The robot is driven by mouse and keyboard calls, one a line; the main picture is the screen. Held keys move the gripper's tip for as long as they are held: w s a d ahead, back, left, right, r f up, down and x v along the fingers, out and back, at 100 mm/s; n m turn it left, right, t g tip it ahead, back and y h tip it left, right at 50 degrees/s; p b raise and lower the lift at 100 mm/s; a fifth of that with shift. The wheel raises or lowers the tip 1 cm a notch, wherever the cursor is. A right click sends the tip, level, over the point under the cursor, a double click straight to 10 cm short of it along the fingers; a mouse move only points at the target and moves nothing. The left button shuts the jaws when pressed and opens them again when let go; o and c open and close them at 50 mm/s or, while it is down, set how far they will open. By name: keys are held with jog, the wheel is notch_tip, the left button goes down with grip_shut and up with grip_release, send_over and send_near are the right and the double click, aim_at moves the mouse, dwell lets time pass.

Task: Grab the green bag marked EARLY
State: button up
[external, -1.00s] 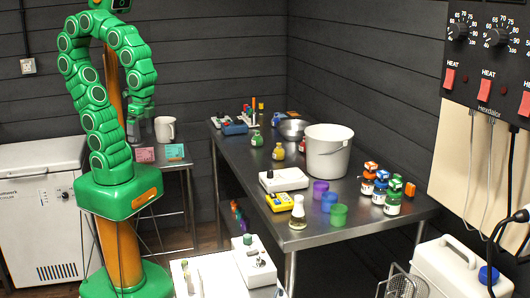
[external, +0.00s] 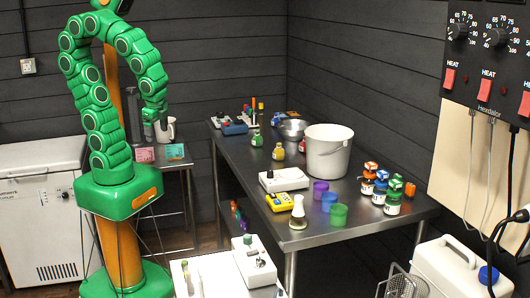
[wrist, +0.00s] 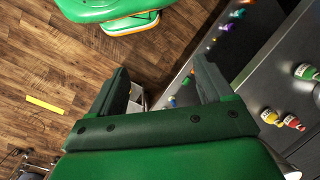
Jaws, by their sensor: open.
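In the wrist view my gripper (wrist: 162,78) shows two spread fingers. I cannot make out the green packet there.
A white mug (external: 171,129) stands on the side table close to my gripper. The long steel table (external: 245,160) to the right holds bottles, a white bucket (external: 328,152), cups and instruments. A white freezer (external: 38,205) stands at left.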

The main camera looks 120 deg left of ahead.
jog(key=w+a+m+g+y, duration=0.1)
jog(key=w+a+y, duration=0.2)
jog(key=a, duration=0.6)
jog(key=w+a+m+g+y, duration=0.1)
jog(key=w+a+y, duration=0.15)
jog(key=a, duration=0.65)
jog(key=m+y, duration=0.5)
jog(key=m, duration=0.4)
send_over(259, 139)
jog(key=s+d, duration=0.3)
jog(key=d, duration=0.5)
notch_tip(259, 139, down, 7)
jog(key=w+a+f+m, duration=0.1)
jog(key=f, duration=0.1)
jog(key=a+f+m+t, duration=0.1)
jog(key=f, duration=0.2)
jog(key=w+a+f+m+y, duration=0.1)
jog(key=a+f+m, duration=0.1)
jog(key=shift+w+f, duration=0.2)
jog(key=shift+w, duration=0.1)
jog(key=shift+w+a+f, duration=0.1)
jog(key=shift+a+f, duration=0.05)
jog(key=shift+f, duration=0.25)
jog(key=shift+a+f+m, duration=0.2)
jog(key=shift+a+m, duration=0.05)
jog(key=shift+m, duration=0.05)
jog(key=shift+x, duration=3.65)
jog(key=shift+c, duration=0.5)
